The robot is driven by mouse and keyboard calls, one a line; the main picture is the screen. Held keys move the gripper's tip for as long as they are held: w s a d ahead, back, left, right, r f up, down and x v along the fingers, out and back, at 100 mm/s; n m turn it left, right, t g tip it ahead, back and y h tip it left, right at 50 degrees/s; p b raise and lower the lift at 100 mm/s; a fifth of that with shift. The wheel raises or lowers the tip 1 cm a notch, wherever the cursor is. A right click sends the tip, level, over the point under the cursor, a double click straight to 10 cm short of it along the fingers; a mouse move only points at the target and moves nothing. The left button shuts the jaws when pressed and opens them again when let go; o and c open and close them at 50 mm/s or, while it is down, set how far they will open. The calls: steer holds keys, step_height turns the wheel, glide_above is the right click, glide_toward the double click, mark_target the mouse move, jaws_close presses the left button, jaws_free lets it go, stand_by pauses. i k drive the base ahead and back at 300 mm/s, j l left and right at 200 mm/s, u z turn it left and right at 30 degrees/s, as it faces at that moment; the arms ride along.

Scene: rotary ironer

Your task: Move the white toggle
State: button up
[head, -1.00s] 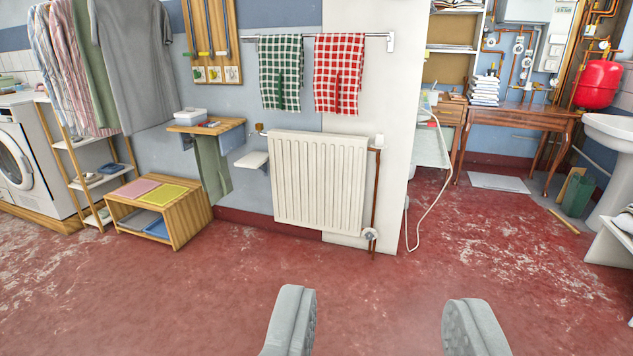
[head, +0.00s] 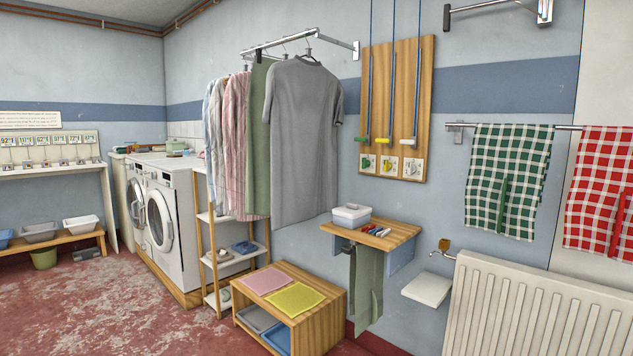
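A wooden board (head: 400,85) hangs on the wall right of centre, with three cords running down its front. My gripper is out of the picture, and nothing shows touching the toggles.
Below the board are a wooden wall shelf (head: 402,236) with a white box and a low wooden bench (head: 322,318). Hanging clothes (head: 300,140) are to the left. A radiator (head: 530,310) and checked towels (head: 507,180) are to the right. Red floor (head: 140,300) is open at lower left.

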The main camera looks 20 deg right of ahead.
mark_target(413, 142)
steer(key=i+j, duration=0.1)
steer(key=i, duration=0.3)
steer(key=i+j+z, duration=0.15)
steer(key=i, duration=0.7)
steer(key=i+j+z, duration=0.15)
steer(key=i+z, duration=0.3)
steer(key=i+j+z, duration=0.3)
steer(key=z, duration=0.15)
steer(key=i+j+z, duration=0.3)
steer(key=z, duration=0.15)
steer(key=i+j+z, duration=0.2)
steer(key=j+z, duration=0.25)
steer(key=j, duration=0.15)
